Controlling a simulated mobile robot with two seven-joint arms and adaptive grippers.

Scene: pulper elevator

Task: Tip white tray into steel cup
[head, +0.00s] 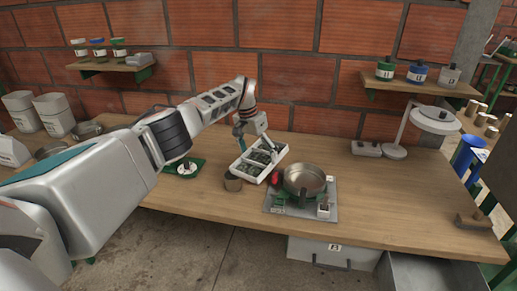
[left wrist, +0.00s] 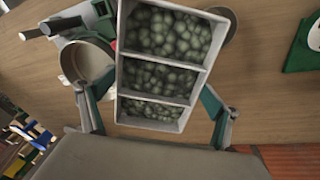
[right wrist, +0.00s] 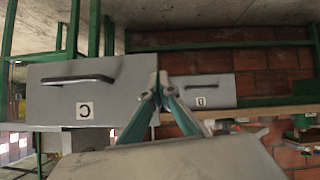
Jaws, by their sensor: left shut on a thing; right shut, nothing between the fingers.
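The white tray (head: 246,171) has three compartments holding grey-green beans, seen closely in the left wrist view (left wrist: 119,73). My left gripper (head: 243,138) is shut on the tray's far end, with fingers (left wrist: 155,105) on either side of it. The tray seems to be above the table, its near end beside a small steel cup (head: 233,184). In the left wrist view, the cup (left wrist: 231,27) is partly hidden behind the tray's right side. Beans are still in all three compartments. My right gripper (right wrist: 158,82) is shut and empty, outside the head view.
A steel pan (head: 305,176) stands on a grey plate (head: 272,208) right of the tray, with a red knob (head: 276,178) close by. A green scale (head: 184,168) is to the left. The right wrist view shows drawers (right wrist: 60,100). The right tabletop has clear room.

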